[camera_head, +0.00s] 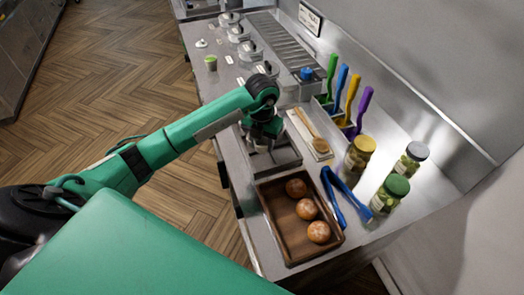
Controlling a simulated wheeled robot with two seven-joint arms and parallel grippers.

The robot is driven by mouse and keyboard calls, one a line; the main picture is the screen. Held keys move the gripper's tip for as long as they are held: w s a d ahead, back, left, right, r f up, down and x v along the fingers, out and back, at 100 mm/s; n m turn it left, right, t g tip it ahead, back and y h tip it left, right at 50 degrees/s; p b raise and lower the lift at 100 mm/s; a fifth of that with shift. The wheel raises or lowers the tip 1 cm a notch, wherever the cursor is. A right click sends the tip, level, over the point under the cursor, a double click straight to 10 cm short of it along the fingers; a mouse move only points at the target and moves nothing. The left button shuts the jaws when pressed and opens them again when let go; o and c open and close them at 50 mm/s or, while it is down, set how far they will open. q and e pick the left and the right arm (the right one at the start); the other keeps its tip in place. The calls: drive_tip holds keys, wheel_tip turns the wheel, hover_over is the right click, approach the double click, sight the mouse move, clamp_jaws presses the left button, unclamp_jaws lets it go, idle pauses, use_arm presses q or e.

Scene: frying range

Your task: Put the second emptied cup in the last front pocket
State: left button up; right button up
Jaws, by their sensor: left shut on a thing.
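My left gripper (262,140) points down over a metal holder (288,158) on the steel counter. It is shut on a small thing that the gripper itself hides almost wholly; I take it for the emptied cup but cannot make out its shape. The holder's pockets are mostly covered by my gripper and forearm, so I cannot tell whether the held thing touches a pocket. A small green-and-white cup (211,63) stands apart, farther back near the counter's left edge. My right gripper is not in view.
A wooden tray (270,225) with three round brown pieces lies in front of the holder. Several lidded pots (250,50) line the back.

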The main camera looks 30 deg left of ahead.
sight(262, 161)
use_arm(q)
drive_tip(key=shift+f, duration=0.95)
drive_tip(key=shift+f+p, duration=0.35)
drive_tip(key=shift+f, duration=0.3)
wheel_tip(262, 161, down, 3)
drive_tip(key=shift+f+p, duration=0.1)
drive_tip(key=shift+p, duration=0.3)
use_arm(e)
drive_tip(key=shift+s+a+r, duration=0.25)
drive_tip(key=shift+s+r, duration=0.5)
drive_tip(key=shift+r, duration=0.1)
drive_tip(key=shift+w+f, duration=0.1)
use_arm(q)
drive_tip(key=shift+f+b, duration=0.2)
drive_tip(key=shift+b, duration=0.1)
drive_tip(key=o, duration=0.7)
drive_tip(key=shift+r, duration=0.1)
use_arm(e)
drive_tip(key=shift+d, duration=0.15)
